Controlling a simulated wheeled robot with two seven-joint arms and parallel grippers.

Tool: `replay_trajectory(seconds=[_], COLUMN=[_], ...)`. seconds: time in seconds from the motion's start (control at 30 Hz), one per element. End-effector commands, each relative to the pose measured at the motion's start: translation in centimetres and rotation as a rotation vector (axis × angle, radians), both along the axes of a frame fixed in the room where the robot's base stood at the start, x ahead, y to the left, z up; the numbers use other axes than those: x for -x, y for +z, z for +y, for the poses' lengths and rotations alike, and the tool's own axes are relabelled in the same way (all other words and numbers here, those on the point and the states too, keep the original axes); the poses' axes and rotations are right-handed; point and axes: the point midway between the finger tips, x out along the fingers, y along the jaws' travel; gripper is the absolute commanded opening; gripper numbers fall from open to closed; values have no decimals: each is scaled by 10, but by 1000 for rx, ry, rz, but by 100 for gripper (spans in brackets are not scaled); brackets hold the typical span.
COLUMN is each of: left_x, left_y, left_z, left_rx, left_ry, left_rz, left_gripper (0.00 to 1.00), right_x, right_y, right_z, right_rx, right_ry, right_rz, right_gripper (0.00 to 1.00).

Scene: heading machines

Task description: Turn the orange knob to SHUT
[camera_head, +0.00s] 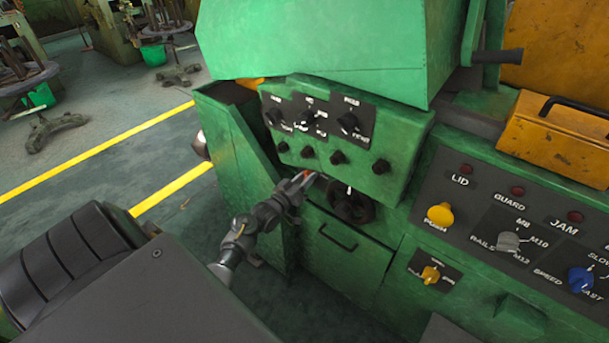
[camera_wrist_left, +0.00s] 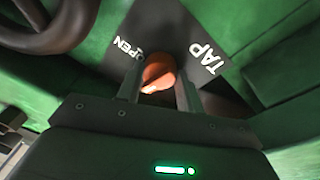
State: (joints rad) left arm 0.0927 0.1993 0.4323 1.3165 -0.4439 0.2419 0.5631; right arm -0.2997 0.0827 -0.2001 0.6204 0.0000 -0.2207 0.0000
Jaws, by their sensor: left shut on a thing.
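The orange knob (camera_wrist_left: 159,73) shows in the left wrist view on a dark plate (camera_wrist_left: 120,60) lettered TAP and OPEN. A pale mark on the knob points down and left in that view. No SHUT lettering is visible; part of the plate lies behind my gripper. My left gripper (camera_wrist_left: 160,88) has one finger on each side of the knob and is shut on it. In the head view my left gripper (camera_head: 305,180) reaches the green machine's front below the small knob box, and only a speck of orange shows there. My right gripper is not in view.
A black handwheel (camera_head: 351,205) sits just right of my left gripper and also shows in the left wrist view (camera_wrist_left: 50,25). A box with several black knobs (camera_head: 330,125) overhangs above. A drawer handle (camera_head: 338,237) is below. A control panel (camera_head: 510,235) stands right.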

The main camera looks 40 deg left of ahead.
Motion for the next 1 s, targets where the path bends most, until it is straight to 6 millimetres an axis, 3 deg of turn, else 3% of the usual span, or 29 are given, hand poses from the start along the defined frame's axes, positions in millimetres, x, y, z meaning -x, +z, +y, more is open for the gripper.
replay_trajectory(seconds=[0.4, 0.93, 0.97, 1.0], left_x=[-1, -1, -1, -1], left_y=[2, 1, 1, 1], left_z=[0, 0, 0, 0], left_rx=[167, 185, 185, 185], left_ry=[1, 1, 1, 1], left_rz=[-7, -8, -8, -8], left_gripper=[14, 14, 40, 46], right_x=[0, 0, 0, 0], right_y=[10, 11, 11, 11], right_z=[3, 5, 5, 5], right_rx=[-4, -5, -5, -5], right_ry=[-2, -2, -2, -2], right_rz=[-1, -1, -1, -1], right_gripper=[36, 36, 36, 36])
